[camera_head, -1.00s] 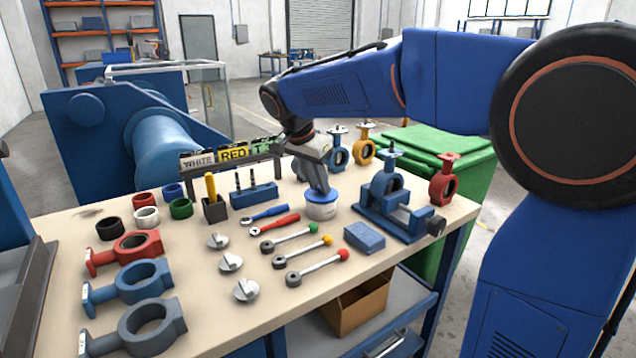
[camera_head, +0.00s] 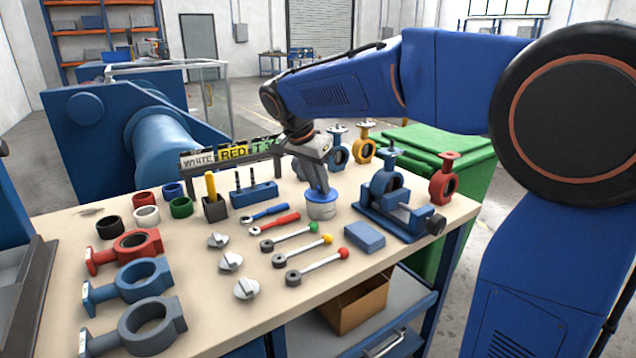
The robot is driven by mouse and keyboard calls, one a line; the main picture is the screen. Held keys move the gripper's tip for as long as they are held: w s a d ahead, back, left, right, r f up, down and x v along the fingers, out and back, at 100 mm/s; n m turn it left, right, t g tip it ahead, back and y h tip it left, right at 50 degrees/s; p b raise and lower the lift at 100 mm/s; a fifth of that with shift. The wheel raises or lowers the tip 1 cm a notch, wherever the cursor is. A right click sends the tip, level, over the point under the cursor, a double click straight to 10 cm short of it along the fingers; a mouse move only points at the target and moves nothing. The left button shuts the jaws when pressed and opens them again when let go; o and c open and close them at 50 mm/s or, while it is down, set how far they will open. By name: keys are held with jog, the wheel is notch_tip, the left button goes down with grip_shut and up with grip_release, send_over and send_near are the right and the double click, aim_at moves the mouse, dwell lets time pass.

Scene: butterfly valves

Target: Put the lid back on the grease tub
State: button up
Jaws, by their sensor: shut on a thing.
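The grease tub (camera_head: 321,211) is a small pale grey-white cylinder standing upright on the workbench, right of the middle. Its blue lid (camera_head: 321,195) is on top of the tub, in my gripper's jaws. My gripper (camera_head: 320,190) points down from above and is shut on the lid. The fingertips are small here and partly merge with the lid. I cannot tell whether the lid is seated flush on the tub's rim.
A blue vise (camera_head: 400,213) holding a blue valve stands close right of the tub. Blue and red wrenches (camera_head: 274,224) lie close left. A blue block (camera_head: 364,237) lies in front on the right. Yellow (camera_head: 361,150) and red (camera_head: 443,182) valves stand behind and right.

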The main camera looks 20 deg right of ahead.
jog(key=o, duration=1.6)
jog(key=shift+c, duration=0.2)
jog(key=shift+r, duration=3.55)
grip_shut()
jog(key=shift+f, duration=2.7)
